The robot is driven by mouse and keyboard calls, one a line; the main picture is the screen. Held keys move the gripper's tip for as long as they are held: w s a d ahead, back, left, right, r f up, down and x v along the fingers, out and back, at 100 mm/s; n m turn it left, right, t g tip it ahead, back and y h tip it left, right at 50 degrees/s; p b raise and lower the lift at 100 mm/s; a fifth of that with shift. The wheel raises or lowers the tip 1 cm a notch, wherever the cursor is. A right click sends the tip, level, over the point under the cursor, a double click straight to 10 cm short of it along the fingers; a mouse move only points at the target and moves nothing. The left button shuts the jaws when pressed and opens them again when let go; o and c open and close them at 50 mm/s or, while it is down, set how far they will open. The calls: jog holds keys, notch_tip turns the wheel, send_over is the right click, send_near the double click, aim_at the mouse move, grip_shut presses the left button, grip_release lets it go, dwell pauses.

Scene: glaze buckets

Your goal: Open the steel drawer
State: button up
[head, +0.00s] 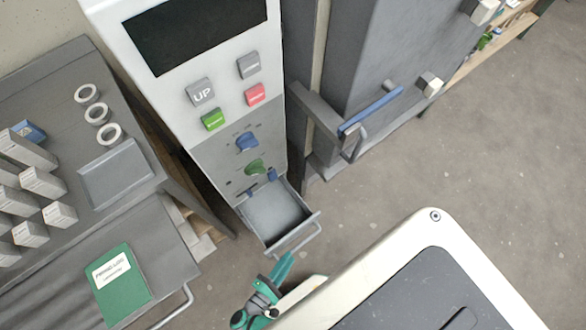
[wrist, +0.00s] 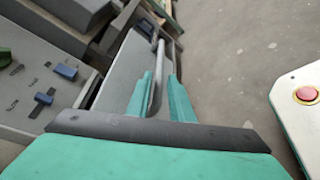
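The steel drawer (head: 272,216) sits low in the grey control cabinet and stands pulled out, with its empty-looking inside showing. Its bar handle (head: 298,239) runs along the front. My gripper (head: 284,264), with teal fingers, is at the handle's near-left end in the head view. In the wrist view, my gripper (wrist: 163,88) is open, its fingers apart. The handle bar (wrist: 156,75) runs up between them, close to the left finger, with a gap on the right. I cannot tell whether a finger touches the bar.
Above the drawer are buttons, a blue knob (head: 247,142) and a green knob (head: 255,167). A grey kiln-like door with a blue-gripped handle (head: 371,111) stands to the right. A bench (head: 60,90) with boxes and rings is left, with a green book (head: 117,284) nearer. Floor is free at right.

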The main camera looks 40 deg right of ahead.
jog(key=shift+v, duration=2.1)
jog(key=shift+s, duration=0.1)
jog(key=s+a+f+m+g+y, duration=0.35)
jog(key=s+f+y, duration=0.35)
jog(key=s+y, duration=0.25)
jog(key=w+r+m+t+y, duration=0.1)
jog(key=w+r+t, duration=0.3)
jog(key=r, duration=1)
jog(key=w+d+r+m+t+y, duration=0.1)
jog(key=r+t, duration=0.4)
jog(key=r, duration=1)
jog(key=w+d+r+m+t+y, duration=0.1)
jog(key=w+r+m+t+y, duration=0.2)
jog(key=r, duration=1.2)
jog(key=w+m+t, duration=0.1)
jog(key=w+m, duration=0.1)
jog(key=w, duration=0.1)
jog(key=shift+w, duration=0.35)
